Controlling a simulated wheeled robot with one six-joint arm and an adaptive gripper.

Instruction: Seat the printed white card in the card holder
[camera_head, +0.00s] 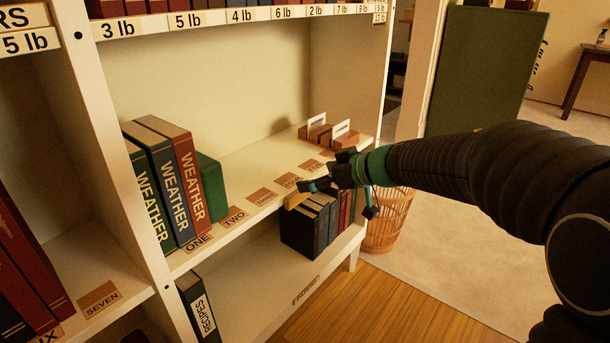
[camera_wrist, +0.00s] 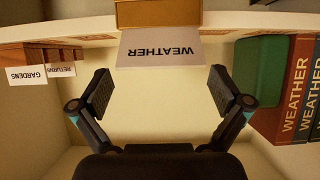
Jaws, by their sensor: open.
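The white card (camera_wrist: 158,48), printed WEATHER, shows upside down in the wrist view. One long edge meets a golden-brown wooden block (camera_wrist: 158,13), which looks like the card holder. The slot is hidden, so I cannot tell how deep the card sits. My gripper (camera_wrist: 160,85) is open and empty; its two fingers are spread wide, short of the card and to either side, with none touching it. In the head view, my gripper (camera_head: 308,187) is by the shelf's front edge, beside the tan block (camera_head: 295,200). The card is not clear there.
Two wooden holders with white cards (camera_head: 316,122) stand further along the shelf; they read GARDENS (camera_wrist: 25,76) and RETURNS (camera_wrist: 61,69). WEATHER books (camera_head: 170,185) and a green block (camera_head: 211,187) stand at left. Dark books (camera_head: 304,232) stand on the lower shelf below my gripper.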

